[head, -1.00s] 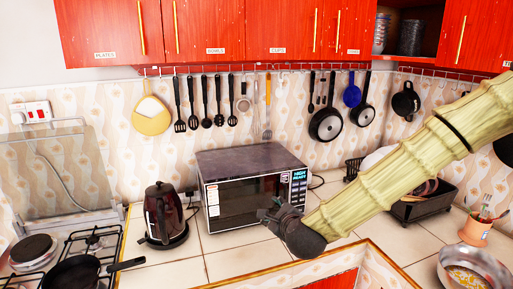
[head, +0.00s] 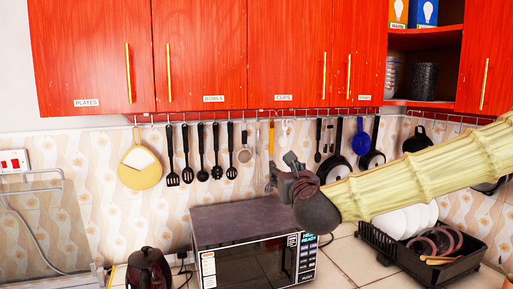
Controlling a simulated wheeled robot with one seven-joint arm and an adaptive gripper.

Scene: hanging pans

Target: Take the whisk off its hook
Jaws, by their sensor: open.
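The whisk (head: 258,172) looks to be the thin grey wire tool hanging from the rail under the red cupboards, between a small round strainer (head: 245,155) and an orange-handled tool (head: 271,135). It is small and faint, so its hook is hard to make out. My gripper (head: 281,171) is open and empty, just right of the whisk in the picture. It covers the lower part of the orange-handled tool. I cannot tell how far the gripper is from the wall, and no contact shows.

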